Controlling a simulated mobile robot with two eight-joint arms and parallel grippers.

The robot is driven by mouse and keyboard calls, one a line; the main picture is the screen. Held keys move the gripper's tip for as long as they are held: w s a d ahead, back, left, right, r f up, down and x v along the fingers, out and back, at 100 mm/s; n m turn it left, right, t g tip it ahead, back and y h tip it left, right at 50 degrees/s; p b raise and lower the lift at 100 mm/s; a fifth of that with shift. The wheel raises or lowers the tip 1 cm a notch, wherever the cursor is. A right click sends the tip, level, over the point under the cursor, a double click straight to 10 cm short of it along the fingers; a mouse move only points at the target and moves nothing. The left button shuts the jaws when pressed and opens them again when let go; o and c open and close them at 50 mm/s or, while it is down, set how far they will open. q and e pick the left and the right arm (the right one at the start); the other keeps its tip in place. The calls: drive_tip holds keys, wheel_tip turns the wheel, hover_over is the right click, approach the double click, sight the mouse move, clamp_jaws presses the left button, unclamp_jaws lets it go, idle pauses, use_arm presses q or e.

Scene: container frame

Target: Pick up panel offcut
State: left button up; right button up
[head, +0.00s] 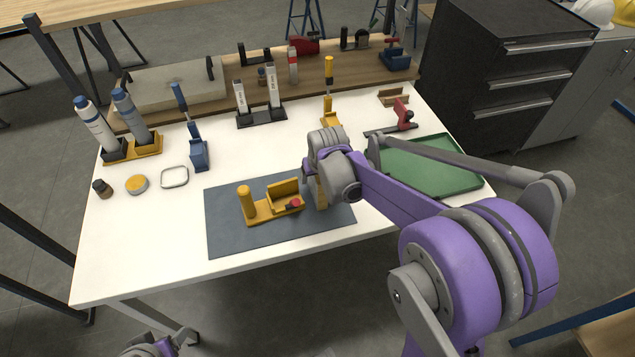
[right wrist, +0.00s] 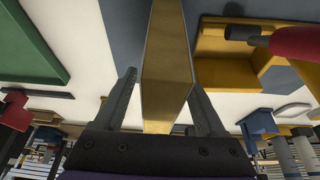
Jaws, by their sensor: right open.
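The panel offcut is a wood-coloured block standing between the fingers of my right gripper (right wrist: 163,84) in the right wrist view (right wrist: 167,50). The fingers are open, one on each side of it, with a visible gap at least on the left. In the head view a strip of the offcut (head: 321,194) shows beside my right gripper (head: 313,183), at the right part of the dark mat; the rest is hidden by the wrist.
A yellow fixture (head: 262,213) with a post and a red knob (head: 295,202) sits on the blue-grey mat (head: 235,240), close left of the right gripper. A green tray (head: 440,180) lies to the right. Bottles, tools and holders line the back; the table's front left is clear.

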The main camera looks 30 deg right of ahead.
drive_tip(key=shift+f, duration=0.25)
idle(0.4)
drive_tip(key=shift+c, duration=0.3)
clamp_jaws()
